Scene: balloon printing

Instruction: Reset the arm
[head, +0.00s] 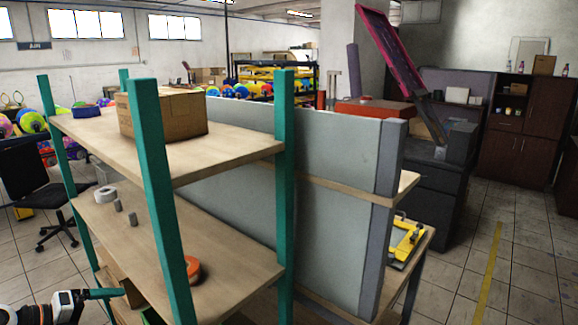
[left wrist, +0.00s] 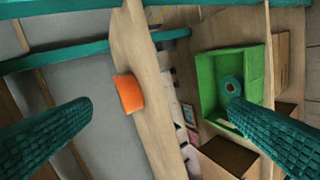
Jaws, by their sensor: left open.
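My left arm comes in at the lower left of the head view. Its gripper (head: 108,293) has teal fingers and is by the left side of the shelf rack. In the left wrist view the two ribbed teal fingers of this gripper (left wrist: 160,106) stand wide apart, with nothing held between them. The right gripper is in neither view.
The teal-post rack has wooden shelves (head: 230,262). They hold a cardboard box (head: 165,114), a white roll (head: 106,194) and an orange roll (head: 193,268). In the left wrist view a green tray (left wrist: 208,88) holds a teal ring. Open floor lies right.

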